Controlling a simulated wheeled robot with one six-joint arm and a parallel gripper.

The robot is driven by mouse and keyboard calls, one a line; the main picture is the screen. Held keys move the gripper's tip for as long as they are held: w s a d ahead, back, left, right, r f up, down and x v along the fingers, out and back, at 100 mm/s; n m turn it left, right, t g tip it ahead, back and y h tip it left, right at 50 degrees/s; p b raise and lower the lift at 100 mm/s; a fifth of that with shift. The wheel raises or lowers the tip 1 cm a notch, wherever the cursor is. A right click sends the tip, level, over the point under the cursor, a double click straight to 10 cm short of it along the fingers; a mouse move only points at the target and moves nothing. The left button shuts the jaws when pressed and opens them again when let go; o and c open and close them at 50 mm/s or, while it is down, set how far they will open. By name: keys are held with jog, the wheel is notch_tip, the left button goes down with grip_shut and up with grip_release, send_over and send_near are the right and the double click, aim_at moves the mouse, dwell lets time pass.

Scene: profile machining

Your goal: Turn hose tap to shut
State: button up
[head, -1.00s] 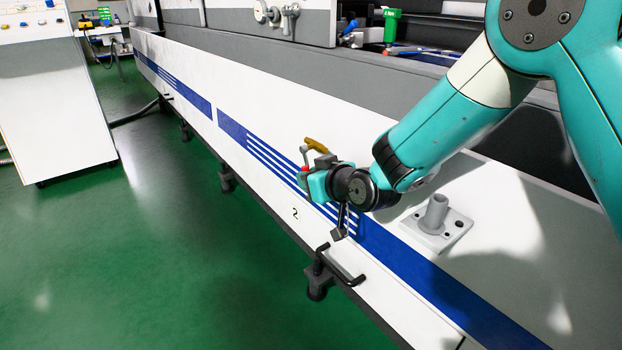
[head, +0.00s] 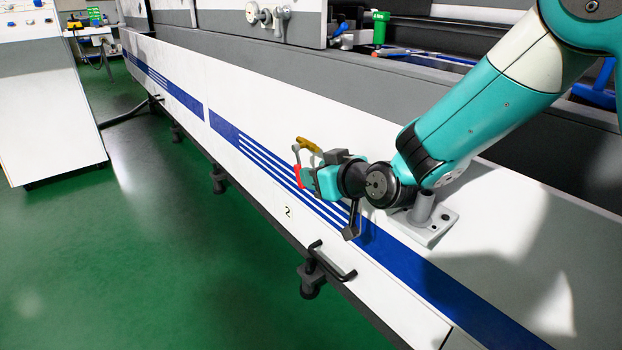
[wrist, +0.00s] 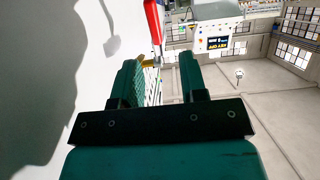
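The hose tap (head: 308,144) is a small brass-coloured fitting on the white machine side, with a grey pipe bending down beside it. Its red handle (head: 298,175) shows just left of my gripper (head: 307,179) in the head view. In the wrist view the red handle (wrist: 153,22) reaches in from the top, and the brass part (wrist: 148,62) shows between my teal fingers. My gripper (wrist: 160,68) is open, its fingers apart. The handle lines up with the gap, near the fingertips; I cannot tell whether it touches them. The tap's base is partly hidden.
The white machine side with blue stripes (head: 180,95) runs close along my arm. A grey post on a plate (head: 425,215) stands under my forearm. A black handle (head: 330,262) sticks out at the lower edge. Green floor (head: 120,240) is clear on the left.

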aim_at(299, 166)
jog(key=shift+s+d+f, duration=0.25)
jog(key=shift+d+f, duration=0.25)
jog(key=shift+d, duration=0.05)
jog(key=shift+s, duration=0.1)
jog(key=shift+c, duration=0.7)
jog(key=shift+a+r, duration=0.1)
jog(key=shift+r, duration=0.2)
jog(key=c, duration=0.3)
jog(key=r+p, duration=0.1)
jog(key=r, duration=0.1)
jog(key=r+p, duration=0.1)
jog(key=p, duration=0.1)
jog(key=d+r+p, duration=0.1)
jog(key=r+p, duration=0.1)
jog(key=shift+s+r, duration=0.25)
jog(key=shift+r, duration=0.05)
grip_shut()
jog(key=s+d+m+g+h+p, duration=0.1)
jog(key=s+d+m+p, duration=0.15)
jog(key=m, duration=0.65)
jog(key=s+d+m+g+h+p, duration=0.15)
jog(key=m+p, duration=0.25)
jog(key=m, duration=0.5)
jog(key=a+x, duration=0.1)
jog(key=x, duration=1.2)
jog(key=shift+a+r, duration=0.25)
jog(key=shift+a, duration=0.05)
